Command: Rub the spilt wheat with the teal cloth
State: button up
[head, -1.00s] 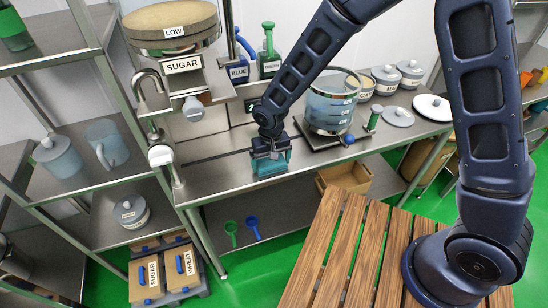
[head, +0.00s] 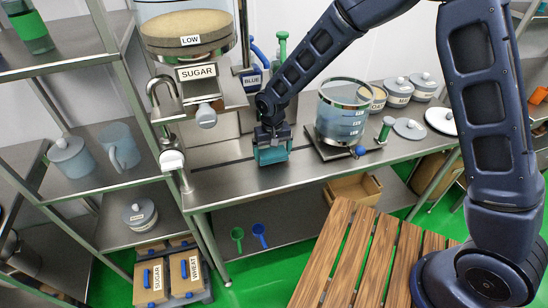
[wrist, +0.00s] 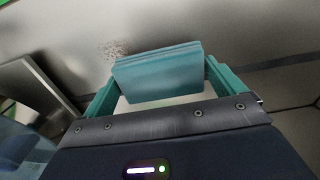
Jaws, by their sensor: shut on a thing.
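My gripper (head: 271,145) is shut on the folded teal cloth (head: 271,156), over the steel counter to the left of the glass jar. In the wrist view the cloth (wrist: 158,75) sits between the two teal fingers. It looks to be at the counter surface, but I cannot tell for sure whether it touches. The spilt wheat (wrist: 115,50) is a speckled patch of small grains on the counter, just beyond the cloth's upper left edge. In the head view the grains are not visible.
The glass jar (head: 343,115) stands on a scale to the right of my gripper. The sugar dispenser (head: 195,73) hangs at the left. Lidded pots (head: 397,90) and loose lids (head: 409,128) lie further right. The counter (head: 222,181) in front of the cloth is clear.

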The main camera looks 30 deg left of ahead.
aim_at(273, 152)
jog(key=shift+r, duration=3.25)
